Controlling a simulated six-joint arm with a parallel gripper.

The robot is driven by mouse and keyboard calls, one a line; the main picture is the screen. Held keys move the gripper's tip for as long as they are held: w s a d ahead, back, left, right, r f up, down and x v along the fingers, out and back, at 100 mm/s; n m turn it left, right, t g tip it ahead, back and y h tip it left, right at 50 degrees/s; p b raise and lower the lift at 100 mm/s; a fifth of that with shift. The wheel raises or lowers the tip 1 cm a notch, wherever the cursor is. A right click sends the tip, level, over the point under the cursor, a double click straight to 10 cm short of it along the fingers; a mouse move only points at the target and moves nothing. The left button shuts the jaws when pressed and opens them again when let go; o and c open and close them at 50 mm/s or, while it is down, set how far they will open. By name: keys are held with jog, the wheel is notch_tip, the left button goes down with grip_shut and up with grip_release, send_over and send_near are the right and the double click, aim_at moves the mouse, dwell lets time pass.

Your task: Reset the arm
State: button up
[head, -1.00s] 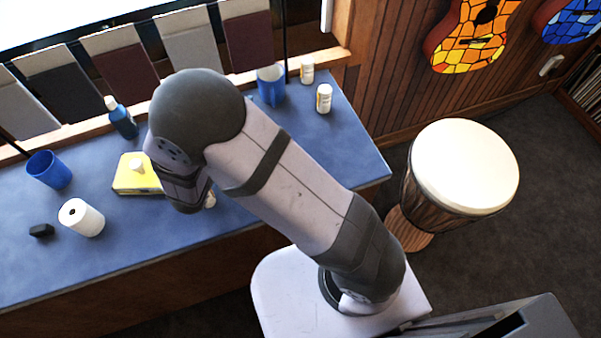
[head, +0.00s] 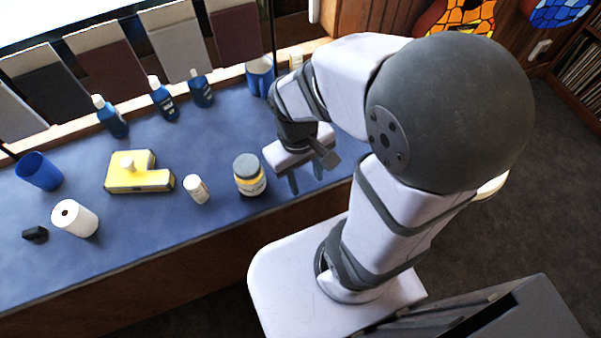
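My gripper (head: 305,182) shows in the head view at the right part of the blue counter (head: 140,235), near its front edge. Its two fingers point down and stand apart, with nothing seen between them. My arm is folded, with its elbow raised at the upper right and its wrist reaching back left over the counter.
The counter also holds a small white bottle (head: 196,189), a yellow block-like item (head: 135,175), a white roll (head: 75,218), a black piece (head: 35,234), blue cups (head: 40,171) and several blue bottles (head: 163,98). Grey and maroon panels (head: 105,55) line the back.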

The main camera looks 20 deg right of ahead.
jog(key=shift+w+a+r+m+t+y, duration=0.25)
jog(key=shift+a+m+t+y, duration=0.2)
jog(key=shift+m, duration=0.35)
